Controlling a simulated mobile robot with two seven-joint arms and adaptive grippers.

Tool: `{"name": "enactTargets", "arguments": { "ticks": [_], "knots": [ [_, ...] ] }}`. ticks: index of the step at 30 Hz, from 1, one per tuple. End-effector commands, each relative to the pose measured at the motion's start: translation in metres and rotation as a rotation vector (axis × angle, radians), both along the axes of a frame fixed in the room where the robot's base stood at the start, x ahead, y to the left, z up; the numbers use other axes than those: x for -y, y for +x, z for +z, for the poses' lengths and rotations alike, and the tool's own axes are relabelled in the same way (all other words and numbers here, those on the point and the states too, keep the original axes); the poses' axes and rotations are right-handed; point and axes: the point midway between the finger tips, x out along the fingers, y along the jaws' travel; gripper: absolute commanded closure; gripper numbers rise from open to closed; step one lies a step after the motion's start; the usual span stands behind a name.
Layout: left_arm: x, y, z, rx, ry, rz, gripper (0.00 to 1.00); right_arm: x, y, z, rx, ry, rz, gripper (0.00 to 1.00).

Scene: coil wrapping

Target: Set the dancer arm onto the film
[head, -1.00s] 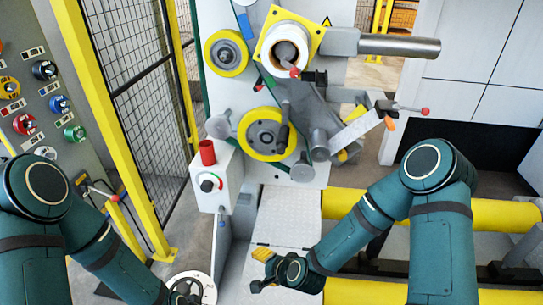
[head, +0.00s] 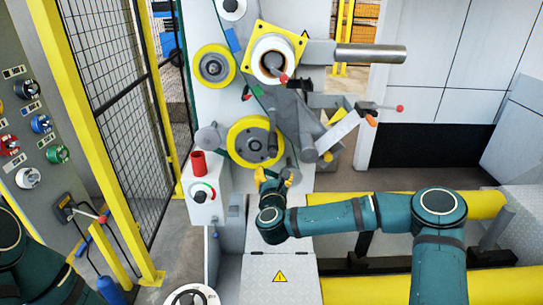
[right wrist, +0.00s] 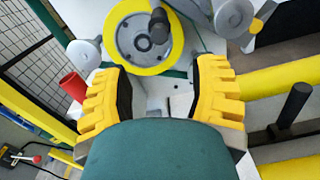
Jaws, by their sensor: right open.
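A yellow-rimmed wheel with a grey hub (head: 255,142) is on the machine's front, and it also shows in the right wrist view (right wrist: 140,38). To its right, a grey arm with a roller (head: 308,148) and a pale strip (head: 342,130) lead up to a red-knobbed lever (head: 385,107). I cannot tell for certain which part is the dancer arm or where the film runs. My right gripper (head: 274,178) is open and empty, just below the wheel. Its yellow fingers (right wrist: 160,80) are spread wide. My left gripper is out of view.
A grey control box (head: 205,200) with a red cylinder on top stands left of my right gripper. Yellow rails (head: 400,207) run at the right. A mesh fence (head: 110,100) and a control panel (head: 35,120) stand at the left. A grey rod (head: 370,53) sticks out above.

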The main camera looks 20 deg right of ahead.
Motion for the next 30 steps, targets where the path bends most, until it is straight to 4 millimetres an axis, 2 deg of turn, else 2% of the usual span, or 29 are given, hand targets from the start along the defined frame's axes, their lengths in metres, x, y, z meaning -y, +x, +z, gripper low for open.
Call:
{"name": "enactTargets", "arguments": {
  "ticks": [9,15,21,30],
  "knots": [
    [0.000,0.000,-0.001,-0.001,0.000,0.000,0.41,0.017,0.059,-0.001,-0.001,-0.003,-0.001,0.41],
    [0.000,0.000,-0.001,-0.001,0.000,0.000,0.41,0.026,0.090,0.000,-0.001,-0.004,0.000,0.41],
    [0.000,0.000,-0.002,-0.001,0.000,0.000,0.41,0.030,0.109,-0.001,-0.002,-0.004,0.003,0.41],
    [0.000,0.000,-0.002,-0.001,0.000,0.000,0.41,0.032,0.114,-0.001,-0.003,-0.004,0.004,0.41]
  ]
}}
